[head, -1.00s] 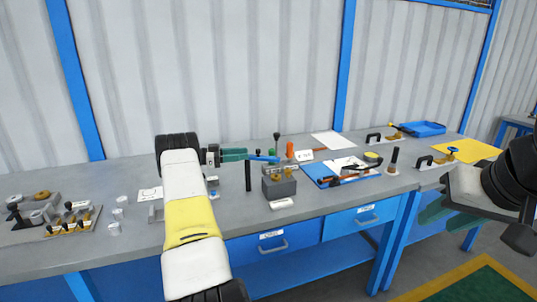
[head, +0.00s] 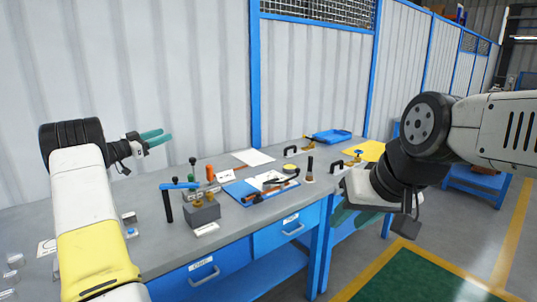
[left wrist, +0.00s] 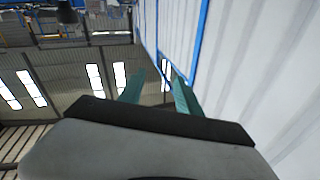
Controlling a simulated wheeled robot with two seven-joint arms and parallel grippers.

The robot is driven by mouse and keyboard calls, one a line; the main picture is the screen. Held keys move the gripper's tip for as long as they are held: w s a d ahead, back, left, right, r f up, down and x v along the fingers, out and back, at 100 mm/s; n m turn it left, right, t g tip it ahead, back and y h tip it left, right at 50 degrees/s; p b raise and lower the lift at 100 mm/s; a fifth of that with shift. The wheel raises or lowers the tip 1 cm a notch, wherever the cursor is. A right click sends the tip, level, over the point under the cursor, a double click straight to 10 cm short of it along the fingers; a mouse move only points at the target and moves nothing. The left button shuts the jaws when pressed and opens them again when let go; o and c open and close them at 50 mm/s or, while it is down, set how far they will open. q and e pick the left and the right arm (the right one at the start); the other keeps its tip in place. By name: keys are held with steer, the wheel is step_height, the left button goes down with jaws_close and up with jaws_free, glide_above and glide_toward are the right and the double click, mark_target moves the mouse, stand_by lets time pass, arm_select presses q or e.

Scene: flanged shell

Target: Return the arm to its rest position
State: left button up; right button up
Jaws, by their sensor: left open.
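My left gripper (head: 154,138) is raised in front of the wall at the left, above and behind the bench, with its teal fingers pointing right. In the left wrist view its two teal fingers (left wrist: 161,88) stand apart with nothing between them. My right gripper (head: 352,217) hangs low at the right, in front of the bench edge. Its teal fingers are partly hidden by its own wrist, and I cannot tell how far apart they are.
The grey bench (head: 150,250) holds a black post with a blue bar (head: 179,186), a grey block (head: 202,213), a blue tray (head: 245,192) with tools and a further blue tray (head: 332,136). The air around my left gripper is clear.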

arm_select(q)
step_height(320, 180, up, 15)
steer(key=d+n+t+y, duration=0.2)
steer(key=n+t+y, duration=0.25)
steer(key=y, duration=0.25)
steer(key=s+d+r+n+g+y, duration=0.35)
steer(key=s+n+y, duration=0.2)
steer(key=s, duration=0.25)
steer(key=s+d+f+g+h, duration=0.1)
steer(key=s+d+f+g, duration=0.2)
steer(key=s, duration=1)
steer(key=s+d+f+g+h, duration=0.1)
steer(key=s+d+f+g, duration=0.2)
steer(key=s+d+f, duration=0.7)
steer(key=s+d+f+m+g+h, duration=0.1)
steer(key=s+d+f+g, duration=0.3)
steer(key=s, duration=1.2)
steer(key=d+f, duration=0.3)
steer(key=d, duration=0.2)
